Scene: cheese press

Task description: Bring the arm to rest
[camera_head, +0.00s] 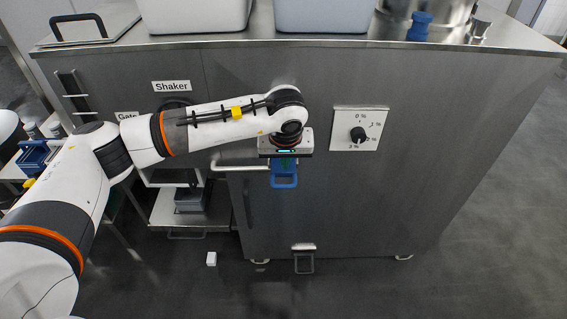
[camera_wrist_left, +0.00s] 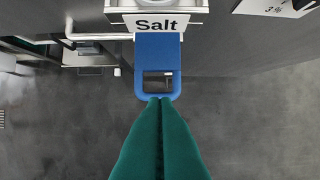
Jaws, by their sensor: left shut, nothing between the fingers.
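My left arm comes in from the left in the head view and reaches across the front of the steel cabinet (camera_head: 430,130). The handle also shows below the gripper in the head view (camera_head: 284,181). A "Salt" label (camera_wrist_left: 157,25) is above it. My right gripper is not in view.
A dial plate (camera_head: 371,143) with percent marks is right of the gripper. A bent rail (camera_head: 235,167) is close on its left. A pedal (camera_head: 304,263) is low on the cabinet, and a small white block (camera_head: 211,259) lies on the floor. The floor at right is clear.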

